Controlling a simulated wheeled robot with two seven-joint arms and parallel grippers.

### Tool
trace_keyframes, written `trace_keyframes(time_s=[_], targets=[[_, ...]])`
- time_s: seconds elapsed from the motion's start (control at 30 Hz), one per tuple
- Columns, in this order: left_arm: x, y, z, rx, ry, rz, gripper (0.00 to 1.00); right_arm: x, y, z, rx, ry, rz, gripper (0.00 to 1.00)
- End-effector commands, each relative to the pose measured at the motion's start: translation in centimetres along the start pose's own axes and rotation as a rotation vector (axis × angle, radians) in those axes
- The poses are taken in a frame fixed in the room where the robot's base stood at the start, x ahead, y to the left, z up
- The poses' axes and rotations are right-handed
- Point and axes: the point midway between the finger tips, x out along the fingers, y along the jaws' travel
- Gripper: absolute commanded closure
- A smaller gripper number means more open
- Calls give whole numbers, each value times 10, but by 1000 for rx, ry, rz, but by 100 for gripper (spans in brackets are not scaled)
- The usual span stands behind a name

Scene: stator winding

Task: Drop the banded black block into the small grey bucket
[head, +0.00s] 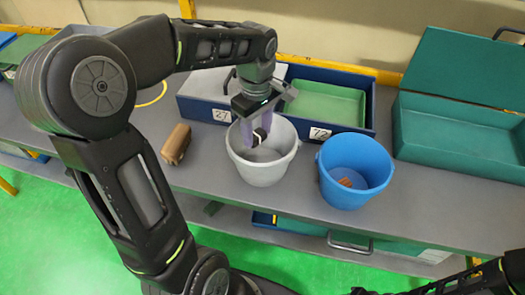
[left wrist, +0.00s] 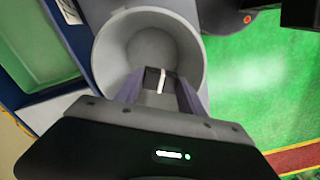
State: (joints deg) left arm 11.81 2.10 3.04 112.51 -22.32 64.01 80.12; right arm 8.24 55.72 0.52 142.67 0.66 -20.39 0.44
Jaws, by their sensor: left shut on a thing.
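The small grey bucket (head: 262,172) stands on the grey table in the head view. My left gripper (head: 255,137) points down into the bucket's opening, its purple fingers shut on the banded black block (head: 259,136). In the left wrist view the black block (left wrist: 157,80) with its white band sits between the fingertips, with the grey bucket (left wrist: 190,50) around and below it. I cannot tell how far the block is above the bucket floor. My right gripper does not show; only part of the right arm shows at the lower right of the head view.
A blue bucket (head: 335,190) with an orange-brown piece (head: 346,182) inside stands right of the grey one. A brown block (head: 176,144) lies to the left. Blue bins (head: 368,110) labelled 27 and 72 stand behind. A green toolbox (head: 450,138) stands at the right.

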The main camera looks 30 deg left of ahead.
Motion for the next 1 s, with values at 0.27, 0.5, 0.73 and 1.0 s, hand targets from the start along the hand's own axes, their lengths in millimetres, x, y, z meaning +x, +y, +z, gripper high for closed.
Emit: trace_keyframes(time_s=[0.27, 0.5, 0.73, 1.0], targets=[[0, 0, 0, 0, 0, 0, 40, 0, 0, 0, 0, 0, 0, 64], [0, 0, 0, 0, 0, 0, 28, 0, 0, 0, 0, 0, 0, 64], [-3, 0, 0, 0, 1, 2, 28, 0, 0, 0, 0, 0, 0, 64], [-35, 1, 0, 0, 2, 5, 28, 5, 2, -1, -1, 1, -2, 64]])
